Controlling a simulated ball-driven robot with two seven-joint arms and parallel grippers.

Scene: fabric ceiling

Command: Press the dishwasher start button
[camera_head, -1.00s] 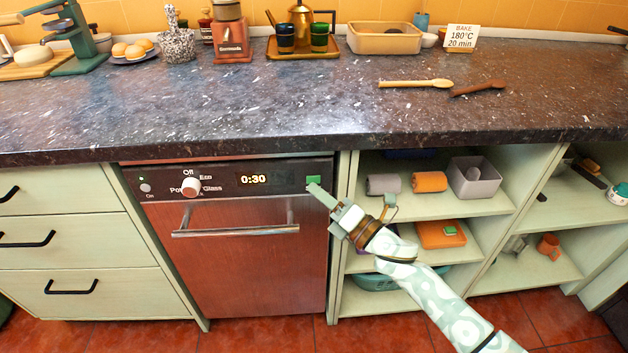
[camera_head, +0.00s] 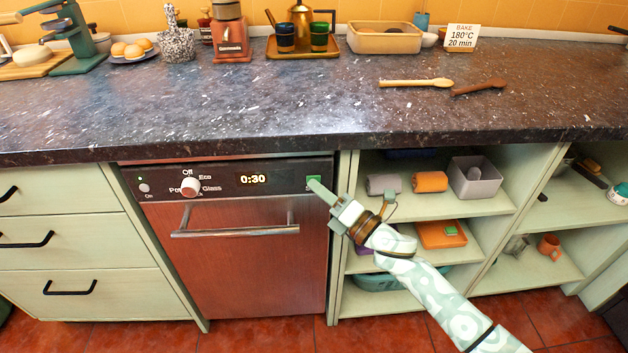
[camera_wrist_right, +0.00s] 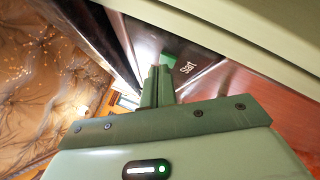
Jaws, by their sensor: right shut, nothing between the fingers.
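The dishwasher (camera_head: 248,262) has a dark control panel (camera_head: 222,180) with a lit 0:30 display. The green start button (camera_head: 314,180) is at the panel's right end, partly covered by my fingertips. My right gripper (camera_head: 317,189) is shut and empty, its tips over the button's lower part. In the right wrist view, the green button (camera_wrist_right: 168,60) shows just beyond the fingertips (camera_wrist_right: 160,71), beside the word "Start". I cannot tell whether the tips touch it. My left gripper is not in view.
A bar handle (camera_head: 235,231) crosses the door below the panel. A white knob (camera_head: 190,187) and a small on button (camera_head: 144,187) are at the panel's left. The countertop (camera_head: 250,110) overhangs above. Open shelves (camera_head: 520,200) stand to the right.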

